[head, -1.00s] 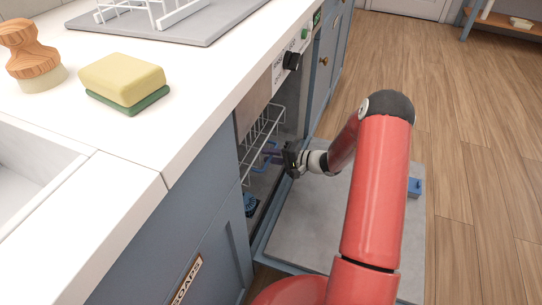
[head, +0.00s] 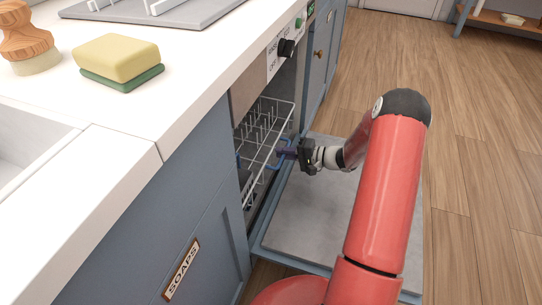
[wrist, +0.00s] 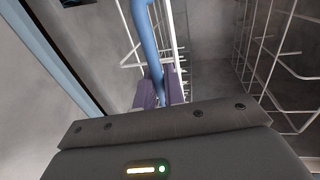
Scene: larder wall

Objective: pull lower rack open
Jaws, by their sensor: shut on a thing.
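The lower rack (head: 284,113) is a white wire basket in the dishwasher, partly slid out over the lowered door (head: 318,215). A blue handle (head: 273,164) runs along its front. My gripper (head: 287,152) is at the rack's front, shut on the blue handle. In the wrist view the purple fingertips (wrist: 160,92) close around the blue handle (wrist: 146,42), with the white rack wires (wrist: 262,40) beside it. Part of the rack is hidden inside the cabinet.
The counter above holds a yellow and green sponge (head: 118,60), a wooden brush (head: 27,40) and a grey drying mat (head: 150,12). A SOAPS cabinet (head: 182,270) stands left of the dishwasher. Wooden floor (head: 470,150) lies clear to the right.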

